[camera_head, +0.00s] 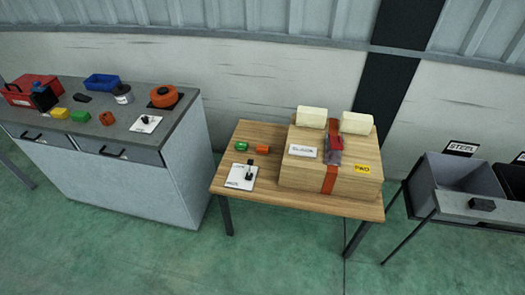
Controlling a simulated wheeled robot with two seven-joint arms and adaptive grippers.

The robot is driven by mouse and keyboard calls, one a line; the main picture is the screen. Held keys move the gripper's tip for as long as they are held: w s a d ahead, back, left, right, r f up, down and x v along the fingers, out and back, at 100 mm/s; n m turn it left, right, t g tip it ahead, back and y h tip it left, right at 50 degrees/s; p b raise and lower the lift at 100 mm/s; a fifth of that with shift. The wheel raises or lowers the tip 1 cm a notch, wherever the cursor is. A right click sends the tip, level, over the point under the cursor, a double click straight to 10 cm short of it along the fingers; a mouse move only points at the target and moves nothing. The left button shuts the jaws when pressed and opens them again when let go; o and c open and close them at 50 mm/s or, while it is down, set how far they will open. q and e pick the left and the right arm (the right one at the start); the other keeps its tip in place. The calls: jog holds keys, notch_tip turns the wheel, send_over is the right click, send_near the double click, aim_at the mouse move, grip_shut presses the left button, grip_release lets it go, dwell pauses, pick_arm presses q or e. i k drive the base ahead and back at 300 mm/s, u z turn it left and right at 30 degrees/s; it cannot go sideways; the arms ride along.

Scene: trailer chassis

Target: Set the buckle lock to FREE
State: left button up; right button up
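A wooden block (300,178) stands on the wooden table, with an orange strap (330,180) running over it. A red and dark grey buckle (334,143) sits on the strap at the top of the block. On the table left of the block lies a white plate (237,182) with a black upright lever (249,171). Its small lettering is too small to read surely, so I cannot tell the lock's setting. Neither of my grippers is in view.
Two cream blocks (311,117) rest at the wooden block's back edge. Green and orange pieces (262,149) lie near the plate. A grey cabinet (180,175) at left holds tools and a similar lever plate (146,125). Bins (462,180) stand at right. Floor in front is clear.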

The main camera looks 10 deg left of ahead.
aim_at(250, 162)
jog(key=z, duration=0.3)
jog(key=i, duration=1.35)
jog(key=u, duration=0.45)
